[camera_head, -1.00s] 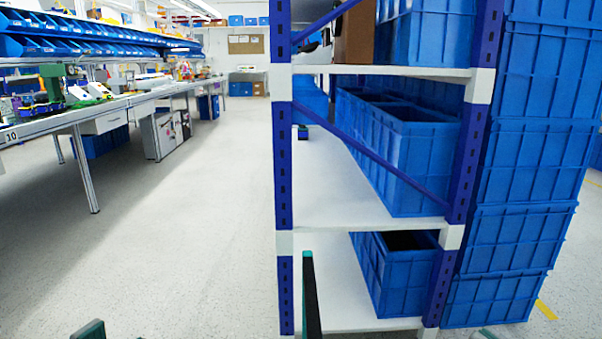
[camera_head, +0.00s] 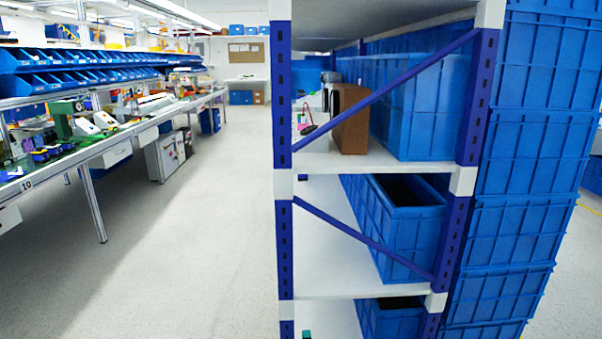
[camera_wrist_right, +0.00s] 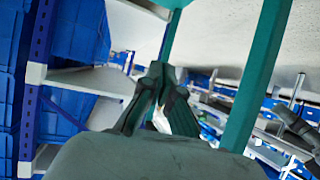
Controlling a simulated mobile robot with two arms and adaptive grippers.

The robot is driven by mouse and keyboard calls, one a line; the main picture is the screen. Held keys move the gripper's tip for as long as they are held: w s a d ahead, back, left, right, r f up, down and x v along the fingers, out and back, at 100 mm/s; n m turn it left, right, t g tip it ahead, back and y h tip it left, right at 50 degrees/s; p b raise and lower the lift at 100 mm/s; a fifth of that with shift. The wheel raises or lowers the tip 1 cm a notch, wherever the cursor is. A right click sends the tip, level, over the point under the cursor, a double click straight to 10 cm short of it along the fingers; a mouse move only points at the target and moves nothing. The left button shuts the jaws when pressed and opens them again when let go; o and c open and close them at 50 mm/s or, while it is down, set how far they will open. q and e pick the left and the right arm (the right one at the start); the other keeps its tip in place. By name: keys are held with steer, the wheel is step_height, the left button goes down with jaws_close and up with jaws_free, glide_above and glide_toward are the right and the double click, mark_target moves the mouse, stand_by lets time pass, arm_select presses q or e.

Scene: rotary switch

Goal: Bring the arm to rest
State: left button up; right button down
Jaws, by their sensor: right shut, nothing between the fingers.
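My right gripper (camera_wrist_right: 160,75) shows in the right wrist view, its dark fingers meeting at the tips. It is shut and nothing shows held in it. Long teal bars of my own body pass behind and beside it. The white shelf boards (camera_wrist_right: 88,82) and blue post of a rack appear to the left of the fingers, with no visible contact. In the head view neither gripper shows; only a small teal tip, which looks like part of my body, is at the bottom edge. My left gripper is not in view.
A rack with blue posts (camera_head: 284,240) and white shelves stands close ahead, holding blue crates (camera_head: 400,225) and a brown box (camera_head: 351,122). More blue crates (camera_head: 525,150) are stacked at its right. A long workbench (camera_head: 95,150) runs along the left. The aisle floor (camera_head: 200,250) between is clear.

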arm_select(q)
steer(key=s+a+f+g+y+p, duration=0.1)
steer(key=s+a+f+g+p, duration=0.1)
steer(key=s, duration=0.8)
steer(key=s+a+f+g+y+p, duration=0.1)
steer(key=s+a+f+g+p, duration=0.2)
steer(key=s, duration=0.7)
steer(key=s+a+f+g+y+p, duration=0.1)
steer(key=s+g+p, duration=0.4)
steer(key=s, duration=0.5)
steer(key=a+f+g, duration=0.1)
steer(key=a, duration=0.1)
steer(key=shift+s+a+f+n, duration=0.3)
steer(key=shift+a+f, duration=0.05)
arm_select(e)
steer(key=s+d+f+g+h, duration=0.1)
steer(key=s+d+f+g, duration=0.1)
steer(key=s, duration=0.8)
steer(key=s+d+f+g+h, duration=0.1)
steer(key=s+d+f+g, duration=0.2)
steer(key=s, duration=0.7)
steer(key=s+d+f+g+h, duration=0.1)
steer(key=s+d+f+g, duration=0.1)
steer(key=s+g, duration=0.4)
steer(key=s+d, duration=0.1)
steer(key=s, duration=0.3)
steer(key=shift+s+d+f+m, duration=0.3)
steer(key=shift+d+f, duration=0.05)
